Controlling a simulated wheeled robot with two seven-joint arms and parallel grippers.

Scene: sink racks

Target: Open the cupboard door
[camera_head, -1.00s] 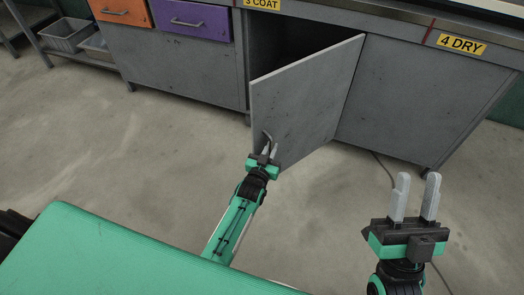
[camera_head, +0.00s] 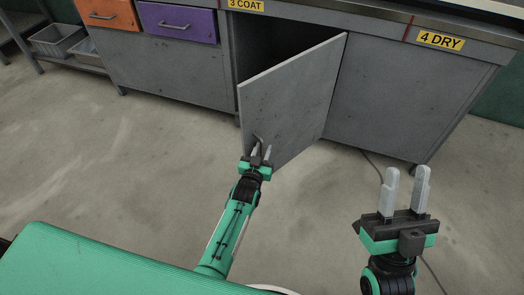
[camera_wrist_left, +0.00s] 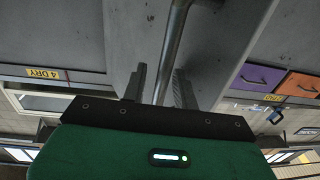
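The grey cupboard door (camera_head: 290,97) under the "3 COAT" label stands swung well out from the bench, hinged on its right side, with the dark inside of the cupboard (camera_head: 275,45) showing. Its bar handle (camera_wrist_left: 172,50) is near the door's free edge. My left gripper (camera_head: 261,152) is at the handle. In the left wrist view the handle runs between its two fingers (camera_wrist_left: 160,88), which stand apart with small gaps beside the bar. My right gripper (camera_head: 405,190) is open and empty, away from the door in the right foreground.
An orange drawer (camera_head: 108,14) and a purple drawer (camera_head: 178,22) are left of the opening. A closed grey panel under the "4 DRY" label (camera_head: 440,41) is to the right. A cable lies on the floor near it. The floor (camera_head: 130,160) at left is clear.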

